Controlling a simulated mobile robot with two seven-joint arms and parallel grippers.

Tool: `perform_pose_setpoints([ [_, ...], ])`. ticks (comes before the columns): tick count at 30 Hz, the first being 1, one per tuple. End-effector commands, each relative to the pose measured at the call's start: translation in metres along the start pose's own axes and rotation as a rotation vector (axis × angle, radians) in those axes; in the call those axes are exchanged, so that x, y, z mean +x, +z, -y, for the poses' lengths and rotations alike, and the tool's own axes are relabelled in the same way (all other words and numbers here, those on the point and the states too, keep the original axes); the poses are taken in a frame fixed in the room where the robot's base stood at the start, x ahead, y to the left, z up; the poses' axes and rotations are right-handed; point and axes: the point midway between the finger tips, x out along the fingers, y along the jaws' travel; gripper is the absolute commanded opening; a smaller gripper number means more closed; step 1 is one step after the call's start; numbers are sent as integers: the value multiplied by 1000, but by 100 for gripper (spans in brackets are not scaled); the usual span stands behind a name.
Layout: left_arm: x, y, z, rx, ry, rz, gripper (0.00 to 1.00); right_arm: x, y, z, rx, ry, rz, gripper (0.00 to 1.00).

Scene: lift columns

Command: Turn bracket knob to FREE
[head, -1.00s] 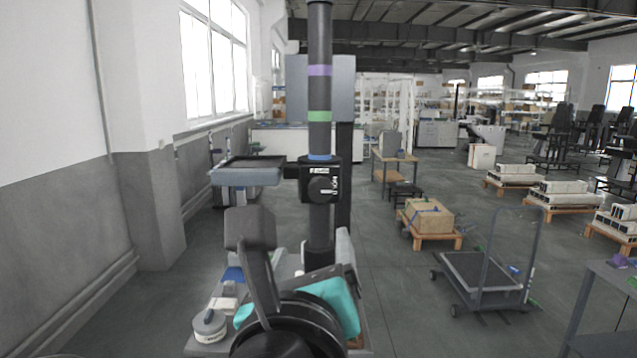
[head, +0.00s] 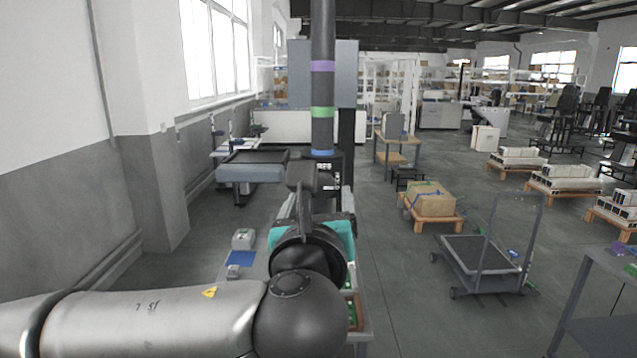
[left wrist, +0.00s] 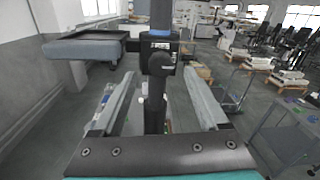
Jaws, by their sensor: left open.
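The dark lift column (head: 322,85) stands ahead with purple, green and blue bands. Its black bracket (head: 329,172) sits just below the blue band; white lettering shows in part, too small to read surely. My left gripper (head: 305,185) is in front of the bracket and hides the knob in the head view. In the left wrist view the round dark knob (left wrist: 160,65) faces me on the bracket (left wrist: 148,48). My open left gripper (left wrist: 158,74) has one finger on each side of the knob's line, with nothing between them. The knob's pointer setting cannot be told. My right gripper is out of view.
A grey tray (head: 252,172) juts left from the column at bracket height. Below is a bench with a small grey box (head: 243,238) and a blue mat (head: 240,258). A cart (head: 482,255) and a carton (head: 432,203) on a pallet stand on the floor at right.

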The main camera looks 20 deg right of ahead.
Motion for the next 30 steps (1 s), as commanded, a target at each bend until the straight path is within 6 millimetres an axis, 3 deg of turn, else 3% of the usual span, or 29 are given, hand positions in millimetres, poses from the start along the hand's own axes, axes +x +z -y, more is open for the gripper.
perform_pose_setpoints([
  [9, 36, 1, 0, 0, 0, 1, 76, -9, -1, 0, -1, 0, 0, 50],
  [22, 42, 0, 1, -1, -2, 1, 76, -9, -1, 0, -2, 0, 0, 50],
  [30, 42, 0, 1, -1, -1, 1, 47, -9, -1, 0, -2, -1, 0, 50],
])
